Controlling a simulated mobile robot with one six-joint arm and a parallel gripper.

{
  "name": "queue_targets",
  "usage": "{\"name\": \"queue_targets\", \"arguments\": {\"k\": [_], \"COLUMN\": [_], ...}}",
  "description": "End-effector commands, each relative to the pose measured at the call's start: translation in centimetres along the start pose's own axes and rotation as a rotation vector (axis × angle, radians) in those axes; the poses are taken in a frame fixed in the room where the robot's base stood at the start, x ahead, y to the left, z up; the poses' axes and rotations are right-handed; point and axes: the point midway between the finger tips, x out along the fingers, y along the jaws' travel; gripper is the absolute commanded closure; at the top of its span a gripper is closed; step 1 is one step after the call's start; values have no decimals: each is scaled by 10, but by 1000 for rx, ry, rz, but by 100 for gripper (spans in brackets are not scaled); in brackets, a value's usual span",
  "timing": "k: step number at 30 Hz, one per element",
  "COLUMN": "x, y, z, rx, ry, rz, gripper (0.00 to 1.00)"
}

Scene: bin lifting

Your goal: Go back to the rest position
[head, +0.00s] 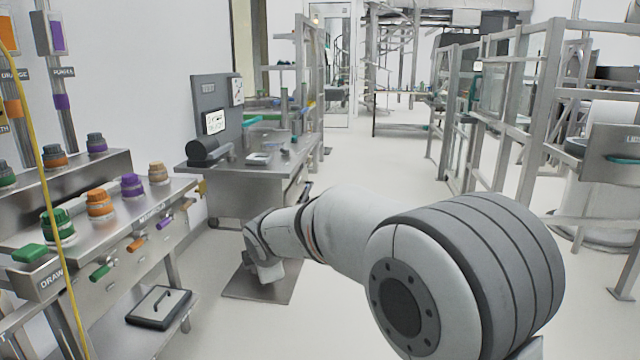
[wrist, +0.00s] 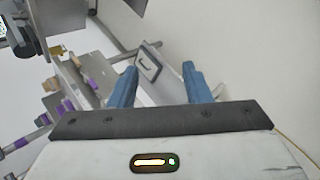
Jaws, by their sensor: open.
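My gripper (wrist: 160,78) shows in the wrist view as two blue fingers, spread apart with nothing held between them. In the head view my arm reaches forward and to the left from the lower right. Its far end is bent down beside the left bench, above a dark floor plate, and the fingers cannot be made out there. Beyond the fingers in the wrist view is a flat grey lid with a dark handle (wrist: 148,68), apart from them. A similar lid (head: 158,306) lies on the low shelf under the left bench.
The left bench (head: 125,225) carries green, orange and purple knobbed containers. A metal table (head: 250,165) with a dark panel stands behind it. Metal racks (head: 510,110) line the right side. The floor (head: 400,170) down the middle is clear. A yellow cable (head: 45,180) hangs at far left.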

Motion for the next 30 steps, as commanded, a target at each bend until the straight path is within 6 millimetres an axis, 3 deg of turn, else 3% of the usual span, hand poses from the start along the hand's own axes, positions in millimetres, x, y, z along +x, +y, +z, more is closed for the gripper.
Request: {"name": "queue_targets", "arguments": {"k": [1, 6, 10, 15, 18, 21, 30], "x": [-43, -143, -224, -311, -343, -360, -366], "y": [3, -37, -81, -140, -166, -184, -196], "z": [32, 107, 144, 160, 158, 154, 151], "rx": [137, 632, 1038, 1519, 1724, 1854, 1929], "ry": [-34, -153, -261, -402, -468, -512, -539], "rz": [-32, -144, -216, -281, -304, -319, -326], "gripper": [56, 56, 56, 56, 56, 56, 56]}}
